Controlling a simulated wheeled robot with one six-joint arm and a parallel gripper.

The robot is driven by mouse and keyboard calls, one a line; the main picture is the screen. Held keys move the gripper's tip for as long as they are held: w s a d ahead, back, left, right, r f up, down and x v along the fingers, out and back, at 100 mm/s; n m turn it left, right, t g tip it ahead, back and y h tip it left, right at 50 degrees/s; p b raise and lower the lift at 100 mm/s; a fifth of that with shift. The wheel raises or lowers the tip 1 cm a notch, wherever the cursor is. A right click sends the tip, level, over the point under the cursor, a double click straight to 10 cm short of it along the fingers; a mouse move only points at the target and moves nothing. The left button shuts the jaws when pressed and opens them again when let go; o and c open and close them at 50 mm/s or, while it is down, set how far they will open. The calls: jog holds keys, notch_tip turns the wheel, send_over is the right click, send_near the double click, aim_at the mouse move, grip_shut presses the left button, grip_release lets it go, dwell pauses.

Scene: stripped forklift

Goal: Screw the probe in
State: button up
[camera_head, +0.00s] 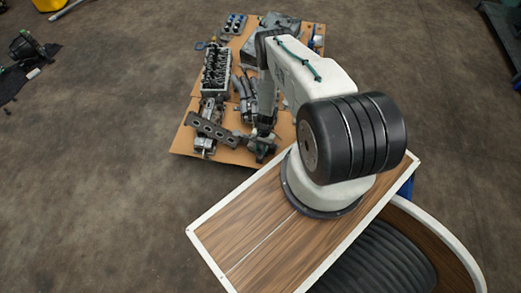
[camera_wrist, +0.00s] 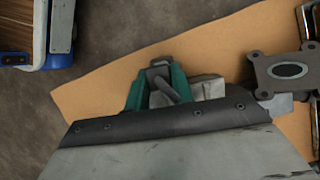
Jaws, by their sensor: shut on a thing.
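My gripper (camera_head: 263,143) reaches down over the near right corner of the cardboard in the head view, beside the engine parts. In the wrist view its teal fingers (camera_wrist: 158,88) show beyond the dark edge of my wrist. They are shut on a small grey part (camera_wrist: 166,93), which looks like the probe but is mostly hidden. A pale grey metal block (camera_wrist: 208,88) lies right by the fingers; I cannot tell whether the held part touches it. No threaded hole can be made out.
A flat flange with an oval opening (camera_wrist: 288,71) is right of my gripper. The cardboard (camera_head: 229,154) carries a long plate with holes (camera_head: 212,130), a cylinder head (camera_head: 216,71) and other parts. The concrete floor (camera_head: 110,150) to the left is mostly clear.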

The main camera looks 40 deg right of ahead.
jog(key=o, duration=0.9)
jog(key=v, duration=0.8)
jog(key=shift+d, duration=0.1)
